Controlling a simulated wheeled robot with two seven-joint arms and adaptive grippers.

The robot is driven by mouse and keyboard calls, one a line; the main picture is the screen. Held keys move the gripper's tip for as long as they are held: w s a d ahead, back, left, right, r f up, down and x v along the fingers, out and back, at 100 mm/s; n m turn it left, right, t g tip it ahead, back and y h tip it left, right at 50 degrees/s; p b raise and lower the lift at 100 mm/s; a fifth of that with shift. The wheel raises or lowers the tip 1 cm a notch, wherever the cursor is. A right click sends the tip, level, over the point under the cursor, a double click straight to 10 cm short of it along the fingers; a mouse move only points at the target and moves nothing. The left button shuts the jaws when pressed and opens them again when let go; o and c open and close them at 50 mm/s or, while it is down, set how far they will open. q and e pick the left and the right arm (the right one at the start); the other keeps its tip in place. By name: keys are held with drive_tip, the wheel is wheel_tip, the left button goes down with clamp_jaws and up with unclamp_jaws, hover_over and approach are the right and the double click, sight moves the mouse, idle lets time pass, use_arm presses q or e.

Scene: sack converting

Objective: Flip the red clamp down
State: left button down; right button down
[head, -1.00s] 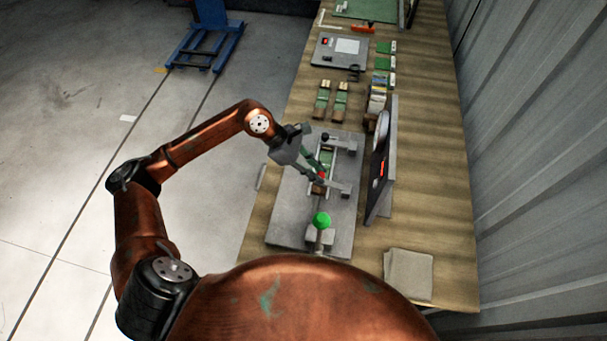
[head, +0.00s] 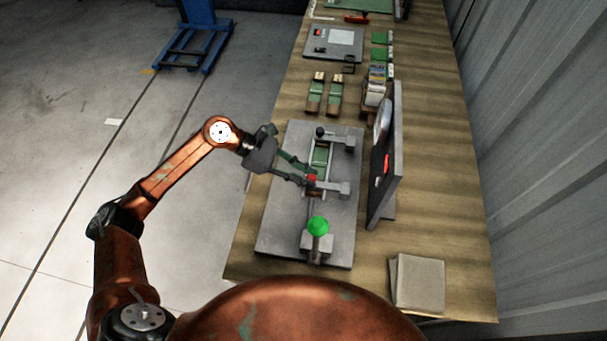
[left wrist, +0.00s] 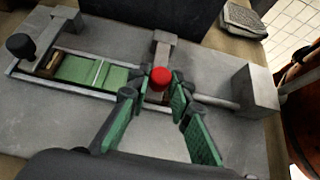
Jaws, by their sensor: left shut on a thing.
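The red clamp's round knob (head: 311,178) is at the middle of a grey fixture plate (head: 284,207) on the bench. In the left wrist view the red knob (left wrist: 160,77) stands at the tips of the green-padded fingers. My left gripper (head: 306,176) reaches in from the left and is shut on the red clamp; its tip (left wrist: 155,92) also shows in the wrist view. The clamp's lower part is partly hidden by the fingers. My right gripper is not in view.
A green workpiece (left wrist: 88,71) lies between rails. An upright grey panel (head: 393,165) stands right of the plate. A folded grey cloth (head: 418,283) lies nearby.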

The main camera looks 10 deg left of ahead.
use_arm(q)
drive_tip(key=c, duration=1.7)
unclamp_jaws()
drive_tip(key=shift+c, duration=0.2)
drive_tip(key=v, duration=1.2)
drive_tip(key=shift+f, duration=0.1)
